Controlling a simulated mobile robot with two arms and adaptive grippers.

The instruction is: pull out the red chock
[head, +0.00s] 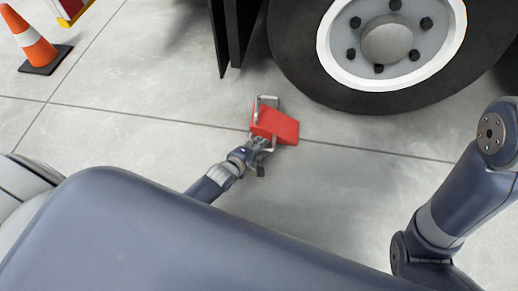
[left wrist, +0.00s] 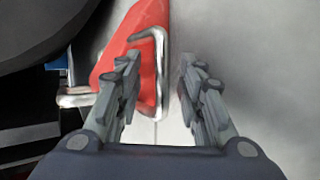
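The red chock (head: 280,125) is a wedge on the concrete floor, just left of and nearer than the truck's wheel. It has metal handle bars; one bent bar (left wrist: 160,75) runs along its near side in the left wrist view. The chock's red body also shows there (left wrist: 140,40). My left gripper (head: 263,143) is at the chock's near side. In the left wrist view its fingers (left wrist: 161,78) are apart, with the handle bar between them and clear space on the right. Whether a finger touches the chock is unclear. My right gripper is out of view.
The truck's big wheel (head: 388,42) stands at the top right, with a dark mudflap (head: 232,30) left of it. An orange and white cone (head: 30,42) stands at the far left. The floor around and nearer than the chock is clear.

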